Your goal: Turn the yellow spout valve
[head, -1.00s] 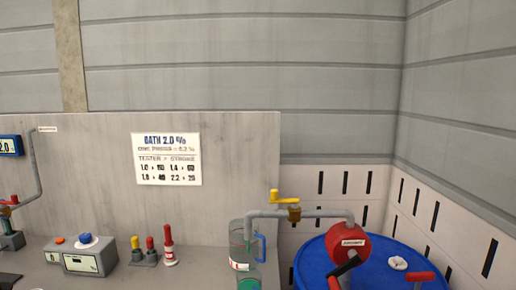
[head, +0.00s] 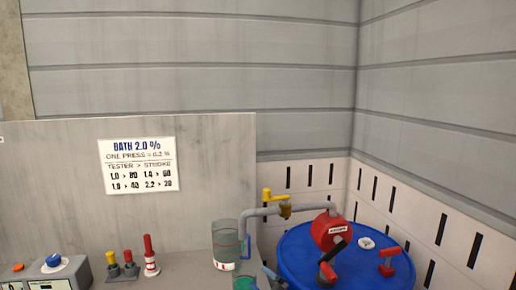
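The yellow spout valve (head: 279,195) sits on top of the grey spout pipe (head: 300,208), with a brass body (head: 285,211) below its handle. Whether the pipe's end is over the jug or a green vessel (head: 246,283) below, I cannot tell. Neither gripper shows.
A black crank with a red grip (head: 327,271), a red handle (head: 389,262) and a white cap (head: 366,243) stand on the drum. A sign (head: 138,166) hangs behind.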

